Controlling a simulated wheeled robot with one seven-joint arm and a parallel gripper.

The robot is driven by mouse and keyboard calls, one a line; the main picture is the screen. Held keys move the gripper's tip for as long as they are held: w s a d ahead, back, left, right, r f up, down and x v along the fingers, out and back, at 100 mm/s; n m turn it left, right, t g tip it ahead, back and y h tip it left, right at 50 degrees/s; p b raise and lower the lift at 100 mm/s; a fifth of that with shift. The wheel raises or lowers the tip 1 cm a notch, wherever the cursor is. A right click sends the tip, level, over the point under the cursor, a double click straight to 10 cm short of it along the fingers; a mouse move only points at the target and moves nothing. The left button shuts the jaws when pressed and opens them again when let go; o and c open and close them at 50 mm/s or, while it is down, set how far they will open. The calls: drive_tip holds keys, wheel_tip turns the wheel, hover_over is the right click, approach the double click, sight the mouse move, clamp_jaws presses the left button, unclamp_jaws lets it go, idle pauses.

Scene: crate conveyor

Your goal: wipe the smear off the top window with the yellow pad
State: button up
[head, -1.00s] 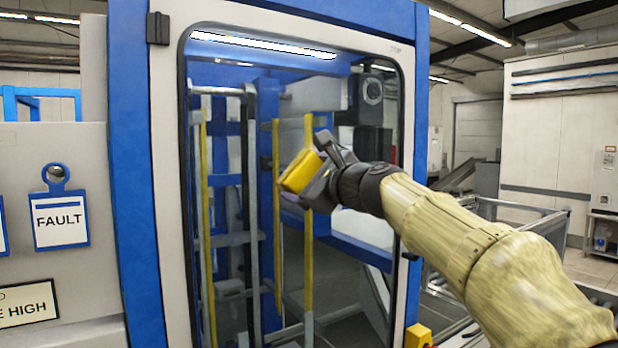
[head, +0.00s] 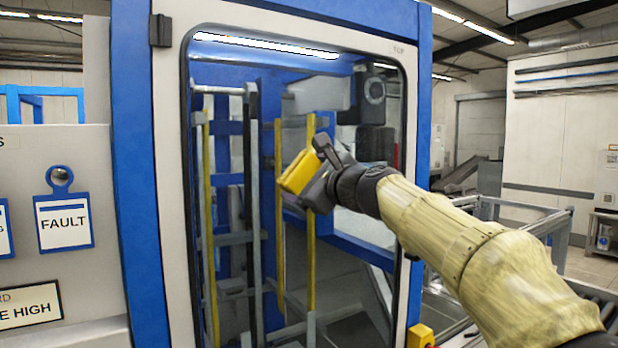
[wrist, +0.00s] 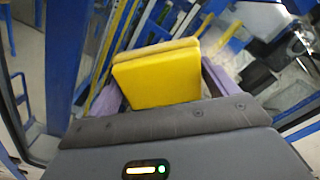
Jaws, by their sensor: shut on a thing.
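My gripper (head: 314,183) is shut on the yellow pad (head: 298,171), which is tilted and held in front of the glass. In the wrist view the pad (wrist: 158,78) sits between the two purple-grey fingers. The top window (head: 235,150) is a tall clear pane in a black seal and pale frame, with "TOP" printed at its upper right corner. I cannot tell whether the pad touches the glass. No smear stands out clearly on the pane; my gripper and arm cover part of it.
A grey panel with a blue FAULT tag (head: 65,222) is at the left. A blue post (head: 137,170) borders the window frame. A small yellow box (head: 420,335) is at the lower right of the frame. Metal rails (head: 530,225) stand behind my arm at the right.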

drive_tip(key=shift+w+a+p, duration=0.3)
drive_tip(key=shift+w, duration=0.1)
idle(0.3)
drive_tip(key=shift+w+d, duration=0.5)
drive_tip(key=shift+d, duration=0.3)
drive_tip(key=shift+w+d, duration=0.5)
drive_tip(key=shift+d, duration=0.3)
drive_tip(key=shift+w+d, duration=0.55)
drive_tip(key=shift+d, duration=0.2)
drive_tip(key=shift+w+d, duration=0.55)
drive_tip(key=shift+d, duration=0.15)
drive_tip(key=shift+d+p, duration=0.1)
drive_tip(key=shift+p, duration=0.2)
drive_tip(key=shift+w+d+p, duration=0.25)
drive_tip(key=shift+w+d, duration=0.25)
drive_tip(key=shift+d, duration=0.2)
drive_tip(key=shift+w+d+p, duration=0.2)
drive_tip(key=shift+w+d, duration=0.3)
drive_tip(key=shift+d, duration=0.2)
